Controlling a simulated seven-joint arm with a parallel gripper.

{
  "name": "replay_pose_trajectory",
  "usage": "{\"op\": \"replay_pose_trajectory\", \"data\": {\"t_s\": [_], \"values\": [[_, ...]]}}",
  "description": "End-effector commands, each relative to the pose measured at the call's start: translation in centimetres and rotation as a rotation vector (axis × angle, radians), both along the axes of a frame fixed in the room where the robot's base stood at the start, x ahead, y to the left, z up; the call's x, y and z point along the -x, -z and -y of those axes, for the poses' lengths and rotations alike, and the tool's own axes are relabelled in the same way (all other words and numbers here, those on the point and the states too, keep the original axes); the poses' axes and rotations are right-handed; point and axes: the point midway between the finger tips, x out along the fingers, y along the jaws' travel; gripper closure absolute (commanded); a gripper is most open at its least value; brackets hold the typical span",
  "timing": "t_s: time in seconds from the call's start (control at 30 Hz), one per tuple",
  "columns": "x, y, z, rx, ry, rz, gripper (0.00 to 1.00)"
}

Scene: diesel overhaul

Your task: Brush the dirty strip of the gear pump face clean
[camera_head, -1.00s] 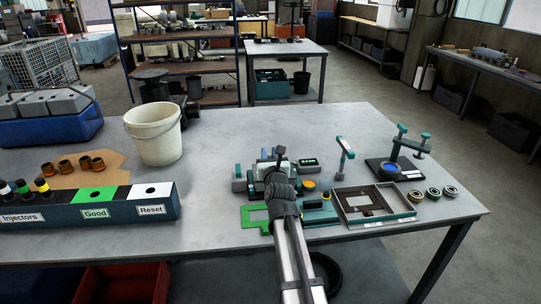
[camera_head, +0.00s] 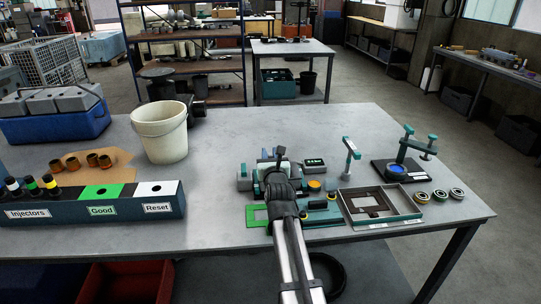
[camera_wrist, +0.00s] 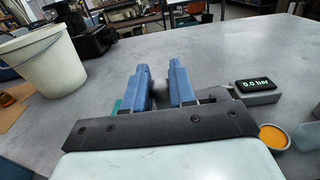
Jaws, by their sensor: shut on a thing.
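My gripper (camera_head: 279,158) is over the teal and grey fixture group (camera_head: 244,182) near the table's front middle. In the wrist view, its two blue fingers (camera_wrist: 161,88) are close together with a small grey thing (camera_wrist: 160,86) between them, probably the brush; its bristles do not show. The gear pump seems to be part of this fixture group, mostly behind my arm. Its face and the dirty strip are hidden, and I cannot tell whether the brush touches them.
A 0.0 bar gauge (camera_wrist: 256,90) and an orange-topped cup (camera_wrist: 273,137) stand right of the gripper. A framed tray (camera_head: 408,213), a teal stand (camera_head: 404,172) and several rings lie farther right. A white bucket (camera_head: 160,145) stands left. The table behind is clear.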

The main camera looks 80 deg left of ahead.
Motion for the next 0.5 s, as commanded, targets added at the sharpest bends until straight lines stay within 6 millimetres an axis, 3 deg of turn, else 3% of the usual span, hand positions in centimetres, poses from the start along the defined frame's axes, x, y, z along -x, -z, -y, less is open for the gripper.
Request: {"op": "replay_pose_trajectory", "data": {"t_s": [0.17,0.5], "values": [[0.0,-0.3,0.0,0.002,-0.001,0.0,1.0],[-0.1,-3.0,0.0,0.0,-0.003,0.0,1.0]]}}
